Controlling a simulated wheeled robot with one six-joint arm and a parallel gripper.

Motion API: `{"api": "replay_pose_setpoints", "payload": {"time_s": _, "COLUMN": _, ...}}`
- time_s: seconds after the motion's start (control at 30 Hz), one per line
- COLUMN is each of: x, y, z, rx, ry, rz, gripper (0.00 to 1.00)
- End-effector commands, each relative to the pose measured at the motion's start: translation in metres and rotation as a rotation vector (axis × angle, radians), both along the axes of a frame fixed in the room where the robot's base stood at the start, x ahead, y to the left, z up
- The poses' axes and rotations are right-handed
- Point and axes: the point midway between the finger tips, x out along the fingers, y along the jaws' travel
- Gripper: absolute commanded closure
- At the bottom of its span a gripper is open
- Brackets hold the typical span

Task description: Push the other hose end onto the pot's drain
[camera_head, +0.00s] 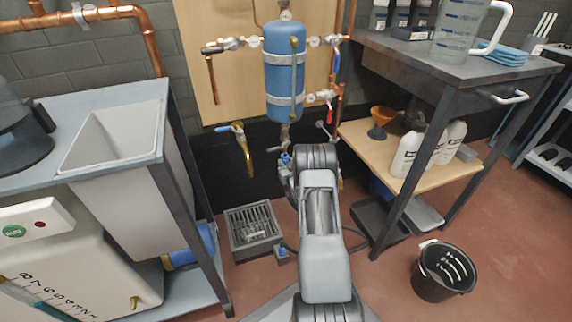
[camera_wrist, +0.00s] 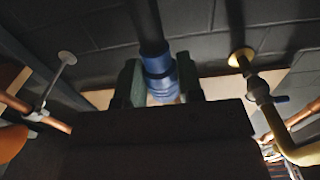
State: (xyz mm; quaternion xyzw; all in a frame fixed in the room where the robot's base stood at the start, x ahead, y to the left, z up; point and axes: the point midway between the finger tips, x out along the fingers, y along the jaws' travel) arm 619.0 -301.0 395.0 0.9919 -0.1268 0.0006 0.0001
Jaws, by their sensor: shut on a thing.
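The blue pot (camera_head: 284,72) hangs upright on the wooden panel, with its drain (camera_head: 284,132) pointing down underneath. My gripper (camera_head: 286,168) is just below the drain, partly hidden behind my own arm. In the wrist view my gripper (camera_wrist: 160,82) is shut on the blue hose end (camera_wrist: 158,66), with a finger on each side and the black hose (camera_wrist: 147,22) running away from it. The blue hose end also shows small under the drain in the head view (camera_head: 286,158). I cannot tell whether it touches the drain. Another blue fitting (camera_head: 282,252) is at the floor gully.
The grated gully (camera_head: 252,226) stands on the floor left of my arm. A yellow pipe with a valve (camera_head: 243,146) is left of the drain. A sink bench (camera_head: 118,132) is at left, a shelved table (camera_head: 452,62) at right, and a black bucket (camera_head: 441,272) on the floor.

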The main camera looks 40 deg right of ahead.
Motion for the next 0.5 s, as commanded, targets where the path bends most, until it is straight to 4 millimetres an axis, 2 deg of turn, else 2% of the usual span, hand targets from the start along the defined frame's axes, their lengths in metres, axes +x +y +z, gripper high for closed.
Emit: {"api": "replay_pose_setpoints", "payload": {"time_s": 0.5, "x": -0.0003, "y": 0.0002, "z": 0.0060, "rx": 0.000, "ry": 0.000, "rz": 0.000, "gripper": 0.96}}
